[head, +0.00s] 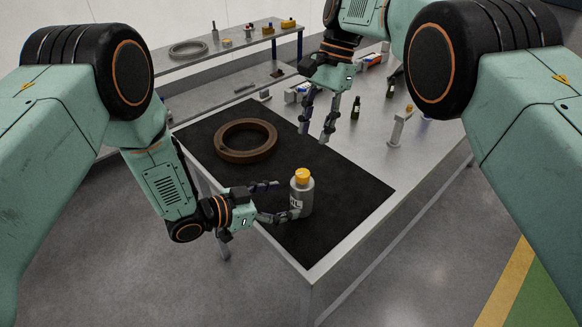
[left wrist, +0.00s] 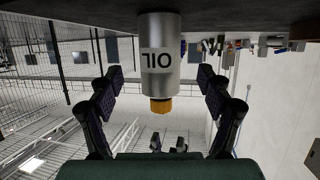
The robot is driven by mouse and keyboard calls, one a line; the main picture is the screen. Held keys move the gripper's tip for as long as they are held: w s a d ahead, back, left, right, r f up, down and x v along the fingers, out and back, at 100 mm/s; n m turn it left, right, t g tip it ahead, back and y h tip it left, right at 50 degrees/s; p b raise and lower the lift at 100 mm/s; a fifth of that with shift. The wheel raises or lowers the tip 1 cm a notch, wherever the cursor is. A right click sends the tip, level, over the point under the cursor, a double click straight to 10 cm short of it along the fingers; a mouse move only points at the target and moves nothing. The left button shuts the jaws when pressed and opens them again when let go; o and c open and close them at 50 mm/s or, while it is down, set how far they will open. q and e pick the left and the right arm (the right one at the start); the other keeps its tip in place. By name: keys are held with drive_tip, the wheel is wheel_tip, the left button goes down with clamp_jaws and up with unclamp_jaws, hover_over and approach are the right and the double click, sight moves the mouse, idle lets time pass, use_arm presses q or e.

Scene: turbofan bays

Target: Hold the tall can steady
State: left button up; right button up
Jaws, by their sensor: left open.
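The tall can (head: 303,198) is grey with a yellow cap and stands upright on the black mat (head: 345,190) near the table's front edge. In the left wrist view the can (left wrist: 160,45) appears upside down, with the word OIL on it, centred between the fingers. My left gripper (head: 287,198) is open and low beside the can, its fingers pointing at it. One finger reaches close to its near side; I cannot tell whether it touches. My right gripper (head: 314,133) hangs above the table behind the can, its fingers apart and nothing between them.
A brown ring (head: 245,141) lies on the mat behind the can. Dark bottles (head: 355,108) and a pale stand (head: 400,127) are on the bare table to the right. A back bench (head: 215,58) holds a grey ring and small items. The mat right of the can is clear.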

sight(292, 198)
use_arm(q)
drive_tip(key=x, duration=0.6)
drive_tip(key=shift+w+d, duration=0.1)
drive_tip(key=shift+c, duration=0.2)
